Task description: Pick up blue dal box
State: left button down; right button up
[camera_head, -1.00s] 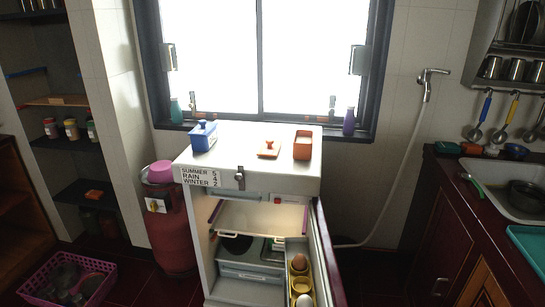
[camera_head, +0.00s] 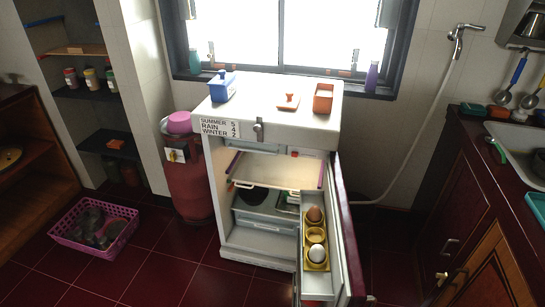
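A blue lidded box (camera_head: 222,86) stands upright on the left part of the white top of the small fridge (camera_head: 275,104). It appears to be the dal box. An orange lid (camera_head: 288,101) lies flat on the same top, to the right of the blue box. An open orange box (camera_head: 323,98) stands at the top's right side. Neither of my grippers shows in the view.
The fridge door (camera_head: 347,232) stands open toward me, with eggs (camera_head: 315,215) in its rack. A red gas cylinder (camera_head: 192,180) stands left of the fridge. A pink basket (camera_head: 95,228) sits on the floor at left. A counter with a sink is at right. The floor in front is clear.

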aim_at(219, 94)
jog(key=j+z, duration=0.1)
jog(key=z, duration=0.35)
jog(key=j+z, duration=0.1)
jog(key=z, duration=0.3)
jog(key=j+z, duration=0.15)
jog(key=z, duration=0.3)
jog(key=k+j+z, duration=0.1)
jog(key=j+z, duration=0.15)
jog(key=j, duration=0.2)
jog(key=k+j+z, duration=0.25)
jog(key=j, duration=0.15)
jog(key=j+z, duration=0.3)
jog(key=j, duration=0.15)
jog(key=k+j+z, duration=0.25)
jog(key=k+j, duration=0.4)
jog(key=j, duration=0.15)
jog(key=k+j+z, duration=0.1)
jog(key=k+j, duration=0.3)
jog(key=j, duration=0.2)
jog(key=k+j, duration=0.4)
jog(key=j, duration=0.15)
